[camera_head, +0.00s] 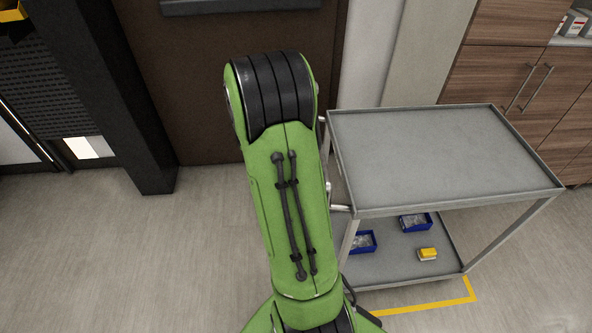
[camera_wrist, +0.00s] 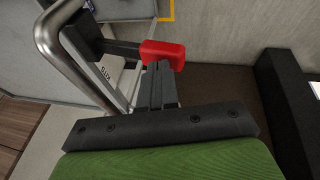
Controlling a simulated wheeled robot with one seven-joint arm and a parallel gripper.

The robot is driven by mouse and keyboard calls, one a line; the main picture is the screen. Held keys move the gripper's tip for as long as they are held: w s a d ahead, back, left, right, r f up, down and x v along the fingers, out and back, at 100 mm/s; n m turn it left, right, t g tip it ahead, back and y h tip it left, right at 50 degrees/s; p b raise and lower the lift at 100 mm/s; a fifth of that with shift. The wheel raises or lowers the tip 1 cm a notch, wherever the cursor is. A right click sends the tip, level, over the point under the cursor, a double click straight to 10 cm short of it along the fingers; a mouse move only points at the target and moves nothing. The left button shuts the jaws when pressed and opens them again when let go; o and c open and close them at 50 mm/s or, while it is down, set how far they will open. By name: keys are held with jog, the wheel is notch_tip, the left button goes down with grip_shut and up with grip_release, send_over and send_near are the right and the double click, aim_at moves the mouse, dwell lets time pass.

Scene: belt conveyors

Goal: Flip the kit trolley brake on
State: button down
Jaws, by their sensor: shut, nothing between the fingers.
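The kit trolley is a grey metal cart with a flat top (camera_head: 440,155) and a lower shelf, standing right of my green arm in the head view. In the wrist view its bent steel handle tube (camera_wrist: 50,45) runs down the left. A brake lever with a red grip (camera_wrist: 165,52) sticks out to the right on a dark arm from a black block beside the tube. My gripper (camera_wrist: 158,70) is shut and empty, its fingertips right at the underside of the red grip in the picture. I cannot tell whether they touch. My arm hides the gripper and lever in the head view.
Blue bins (camera_head: 416,222) and a yellow item (camera_head: 428,254) lie on the lower shelf. A yellow floor line (camera_head: 430,305) runs in front. Wooden cabinets (camera_head: 510,60) stand behind right, a dark post (camera_head: 120,100) at left. The floor at left is clear.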

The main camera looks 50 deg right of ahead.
jog(key=f, duration=0.1)
jog(key=f+g+h+b, duration=0.1)
jog(key=w+a+f+g+b, duration=0.1)
jog(key=shift+f+h, duration=0.15)
jog(key=shift+h, duration=0.15)
jog(key=shift+w+a+f+n+g+h+b, duration=0.1)
jog(key=shift+w+f+n+g+h+b, duration=0.1)
jog(key=shift+f+g+h+b, duration=0.35)
jog(key=shift+w+a+f+n+g+h+b, duration=0.1)
jog(key=shift+f+n+g+h+b, duration=0.1)
jog(key=shift+f+g+h+b, duration=0.35)
jog(key=shift+s+f+b, duration=0.1)
jog(key=shift+f+b, duration=0.2)
jog(key=shift+f, duration=0.3)
jog(key=shift+s+a+f, duration=0.1)
jog(key=shift+f, duration=0.05)
jog(key=d+r+p+v, duration=0.1)
jog(key=p+v, duration=0.4)
jog(key=v, duration=0.9)
jog(key=shift+d, duration=0.35)
jog(key=shift+r, duration=0.1)
